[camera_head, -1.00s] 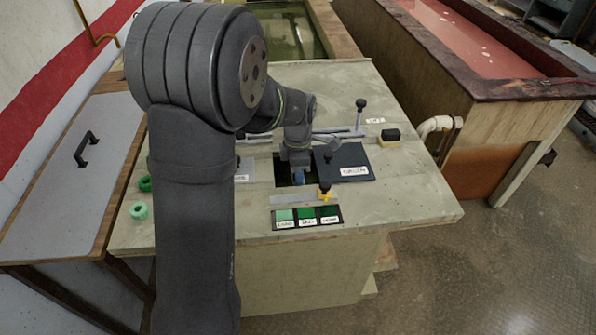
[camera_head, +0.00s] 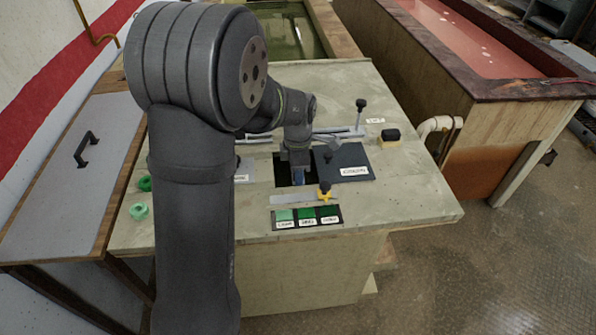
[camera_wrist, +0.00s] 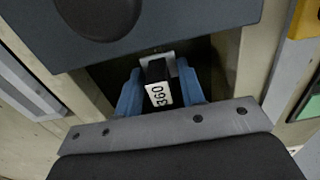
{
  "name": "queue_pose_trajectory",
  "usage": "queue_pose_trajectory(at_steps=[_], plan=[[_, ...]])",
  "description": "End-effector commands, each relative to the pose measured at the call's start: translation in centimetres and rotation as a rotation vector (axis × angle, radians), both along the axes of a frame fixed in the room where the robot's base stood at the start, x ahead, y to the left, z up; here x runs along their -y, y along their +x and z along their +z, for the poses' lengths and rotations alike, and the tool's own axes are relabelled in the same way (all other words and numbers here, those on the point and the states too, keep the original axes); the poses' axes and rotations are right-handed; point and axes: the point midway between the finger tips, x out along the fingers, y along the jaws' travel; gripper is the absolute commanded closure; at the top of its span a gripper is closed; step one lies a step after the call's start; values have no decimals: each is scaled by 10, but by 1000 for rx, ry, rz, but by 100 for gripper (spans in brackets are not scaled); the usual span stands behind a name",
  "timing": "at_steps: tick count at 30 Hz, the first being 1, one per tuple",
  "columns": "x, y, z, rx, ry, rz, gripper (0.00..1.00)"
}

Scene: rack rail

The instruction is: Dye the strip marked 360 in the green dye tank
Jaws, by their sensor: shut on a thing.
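My gripper (camera_head: 298,178) points down at the dark opening (camera_head: 281,173) in the pale bench top. In the wrist view my two blue fingers (camera_wrist: 160,92) are shut on the black top of the strip marked 360 (camera_wrist: 158,94). Its white label faces the camera; the rest of the strip is hidden below, so I cannot tell how deep it sits. A dark lid (camera_head: 350,160) with a knob and a white label lies right of the opening. The lid also shows in the wrist view (camera_wrist: 190,25). The label looks like GREEN but is blurred.
A plate of three green samples (camera_head: 306,217) lies in front of the opening, with a yellow-based knob (camera_head: 326,192) behind it. Green rings (camera_head: 139,211) sit at the left edge. A black-and-yellow block (camera_head: 390,137) stands at the right. Large vats stand beyond the bench.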

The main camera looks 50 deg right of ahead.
Motion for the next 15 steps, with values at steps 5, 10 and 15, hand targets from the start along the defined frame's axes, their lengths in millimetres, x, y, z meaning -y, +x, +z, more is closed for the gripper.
queue_pose_trajectory(at_steps=[5, 10, 15], plan=[[0, 0, 8, 1, -1, 0, 81], [0, 0, 26, 1, -2, 0, 81], [1, 0, 47, 1, -3, 0, 81]])
